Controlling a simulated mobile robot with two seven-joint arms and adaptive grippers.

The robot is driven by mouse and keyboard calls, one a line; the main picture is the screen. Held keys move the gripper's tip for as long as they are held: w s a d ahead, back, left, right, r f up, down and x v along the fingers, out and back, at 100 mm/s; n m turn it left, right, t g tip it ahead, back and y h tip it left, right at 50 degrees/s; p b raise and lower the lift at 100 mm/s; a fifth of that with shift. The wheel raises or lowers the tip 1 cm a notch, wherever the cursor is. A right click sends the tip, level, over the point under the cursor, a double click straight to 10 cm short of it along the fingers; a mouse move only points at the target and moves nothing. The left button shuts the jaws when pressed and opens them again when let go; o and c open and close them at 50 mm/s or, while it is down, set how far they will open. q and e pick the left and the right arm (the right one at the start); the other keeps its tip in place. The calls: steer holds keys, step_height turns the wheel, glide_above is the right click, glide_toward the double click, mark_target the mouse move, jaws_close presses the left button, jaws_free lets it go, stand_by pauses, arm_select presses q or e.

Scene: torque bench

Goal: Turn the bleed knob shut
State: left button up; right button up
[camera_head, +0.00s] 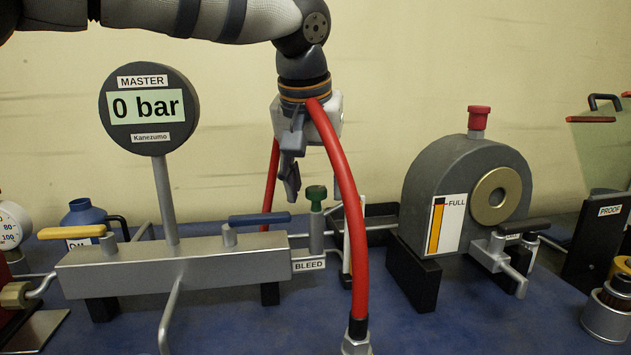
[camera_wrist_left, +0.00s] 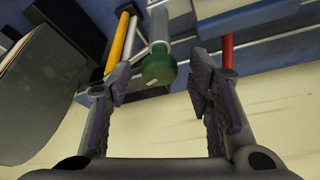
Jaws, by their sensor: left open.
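The green bleed knob (camera_head: 316,194) stands upright on a short grey stem at the right end of the silver manifold (camera_head: 190,265), above the BLEED label (camera_head: 309,265). My left gripper (camera_head: 291,190) points down just left of and level with the knob in the head view. In the left wrist view the green knob (camera_wrist_left: 158,66) lies ahead, between the lines of the two open fingers (camera_wrist_left: 160,85), and neither finger visibly touches it. The gripper holds nothing. My right gripper is not in view.
A red hose (camera_head: 343,190) arches in front of the knob, with another red length behind. A MASTER gauge (camera_head: 149,107) reads 0 bar. Yellow (camera_head: 71,232) and blue (camera_head: 259,219) lever handles sit on the manifold. A grey round-topped housing (camera_head: 470,190) marked FULL stands right.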

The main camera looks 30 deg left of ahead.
arm_select(q)
jaws_close()
